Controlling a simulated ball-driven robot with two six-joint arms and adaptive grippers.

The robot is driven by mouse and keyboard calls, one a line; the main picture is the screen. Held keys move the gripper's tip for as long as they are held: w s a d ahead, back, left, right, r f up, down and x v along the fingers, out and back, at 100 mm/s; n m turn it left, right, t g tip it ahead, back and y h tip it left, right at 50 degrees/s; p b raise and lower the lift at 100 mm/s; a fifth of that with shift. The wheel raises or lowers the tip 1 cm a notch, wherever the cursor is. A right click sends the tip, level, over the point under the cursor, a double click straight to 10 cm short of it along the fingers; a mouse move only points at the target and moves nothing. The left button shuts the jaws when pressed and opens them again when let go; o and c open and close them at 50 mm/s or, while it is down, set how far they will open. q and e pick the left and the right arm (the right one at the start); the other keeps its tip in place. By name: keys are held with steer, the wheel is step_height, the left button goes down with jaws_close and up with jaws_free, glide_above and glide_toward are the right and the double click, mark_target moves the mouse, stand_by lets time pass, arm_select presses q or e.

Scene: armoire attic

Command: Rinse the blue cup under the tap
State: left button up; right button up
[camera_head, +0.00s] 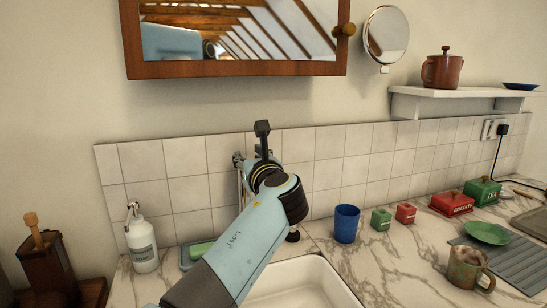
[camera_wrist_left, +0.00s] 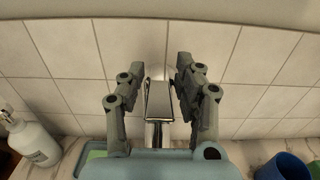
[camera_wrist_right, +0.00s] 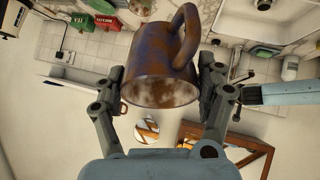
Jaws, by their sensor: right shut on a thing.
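The blue cup (camera_head: 346,224) stands upright on the marble counter, right of the sink (camera_head: 300,282). It also shows at the lower right of the left wrist view (camera_wrist_left: 286,168). My left gripper (camera_head: 262,142) is at the tap (camera_head: 240,165) behind the sink. In the left wrist view its fingers (camera_wrist_left: 153,90) are apart, with the chrome tap lever (camera_wrist_left: 158,100) between them; contact is unclear. In the right wrist view my right gripper (camera_wrist_right: 163,88) is shut on a brown and bluish mug (camera_wrist_right: 160,55). The head view shows no right gripper.
A brownish mug (camera_head: 466,266) stands by the grey mat (camera_head: 512,268) and green plate (camera_head: 487,232). Small green (camera_head: 381,219) and red (camera_head: 405,212) containers stand right of the cup. A soap bottle (camera_head: 141,240) and green soap (camera_head: 202,249) are left of the sink.

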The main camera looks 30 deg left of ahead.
arm_select(q)
jaws_close()
steer(key=p, duration=0.3)
steer(key=shift+r, duration=0.35)
arm_select(e)
step_height(320, 180, up, 3)
steer(key=shift+d+r, duration=0.1)
steer(key=shift+r, duration=0.1)
arm_select(q)
steer(key=shift+w+a+g+h+p, duration=0.1)
steer(key=shift+g+h+p, duration=0.2)
steer(key=shift+p, duration=0.2)
arm_select(e)
steer(key=shift+r, duration=0.35)
arm_select(q)
steer(key=shift+f, duration=0.3)
arm_select(e)
steer(key=shift+f, duration=0.15)
arm_select(q)
steer(key=shift+o, duration=0.2)
jaws_free()
steer(key=shift+o, duration=1.4)
steer(key=shift+a, duration=0.1)
arm_select(e)
steer(key=shift+a, duration=0.2)
